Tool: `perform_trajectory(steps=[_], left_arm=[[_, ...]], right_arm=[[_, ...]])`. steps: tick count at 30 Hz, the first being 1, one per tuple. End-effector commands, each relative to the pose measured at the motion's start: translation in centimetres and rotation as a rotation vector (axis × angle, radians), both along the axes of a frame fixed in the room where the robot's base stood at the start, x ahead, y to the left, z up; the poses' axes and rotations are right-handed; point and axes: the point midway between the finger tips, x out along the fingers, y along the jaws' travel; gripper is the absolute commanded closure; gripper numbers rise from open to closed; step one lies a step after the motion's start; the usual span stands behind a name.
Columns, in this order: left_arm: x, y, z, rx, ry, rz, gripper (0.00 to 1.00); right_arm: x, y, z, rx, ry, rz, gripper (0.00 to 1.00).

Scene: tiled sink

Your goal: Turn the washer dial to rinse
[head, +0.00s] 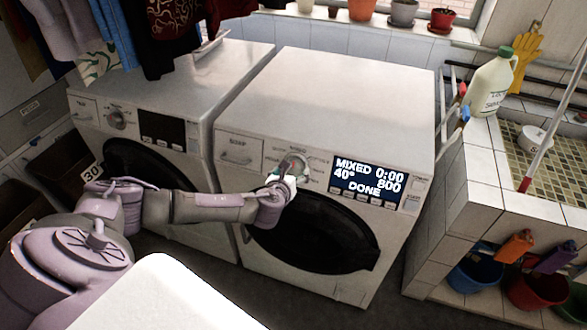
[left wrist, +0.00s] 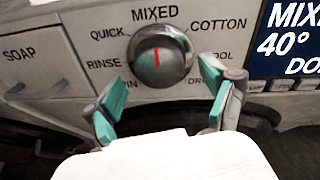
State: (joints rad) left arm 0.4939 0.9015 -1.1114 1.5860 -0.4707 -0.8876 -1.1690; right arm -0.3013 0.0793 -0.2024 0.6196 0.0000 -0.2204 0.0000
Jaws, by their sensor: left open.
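The washer dial (left wrist: 160,62) is a round metal knob with a red pointer line. In the left wrist view it points up at MIXED. The RINSE label (left wrist: 103,64) is to its left, below QUICK. My left gripper (left wrist: 166,100) is open, with its teal fingertips apart just below the dial, one on each side. In the head view my left gripper (head: 287,180) reaches the right washer's panel and partly covers the dial (head: 296,164). The display (head: 367,182) reads MIXED, 0:00, 40°, 800, DONE. My right gripper does not show.
A second washer (head: 150,130) with its own dial stands to the left. A soap drawer (left wrist: 32,60) is left of the dial. A tiled sink (head: 540,160) with a white jug (head: 490,82) is on the right. Clothes hang above the left washer.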

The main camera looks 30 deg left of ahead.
Motion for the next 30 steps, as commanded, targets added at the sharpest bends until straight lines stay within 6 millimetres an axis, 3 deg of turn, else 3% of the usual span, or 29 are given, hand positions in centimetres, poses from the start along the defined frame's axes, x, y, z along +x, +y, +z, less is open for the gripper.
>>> perform_trajectory(steps=[6, 17, 27, 30], left_arm=[[1.8, 0.5, -0.8, -0.002, 0.000, 0.001, 0.16], [2.1, 0.6, -0.9, -0.001, 0.001, 0.000, 0.16], [2.1, 0.7, -0.9, -0.001, 0.001, 0.000, 0.73], [2.1, 0.7, -0.9, -0.002, 0.001, 0.002, 0.76]], right_arm=[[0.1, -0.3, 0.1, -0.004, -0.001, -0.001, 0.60], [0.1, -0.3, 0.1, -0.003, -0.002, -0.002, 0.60], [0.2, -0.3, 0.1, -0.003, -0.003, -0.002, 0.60], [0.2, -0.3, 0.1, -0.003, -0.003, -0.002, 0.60]])
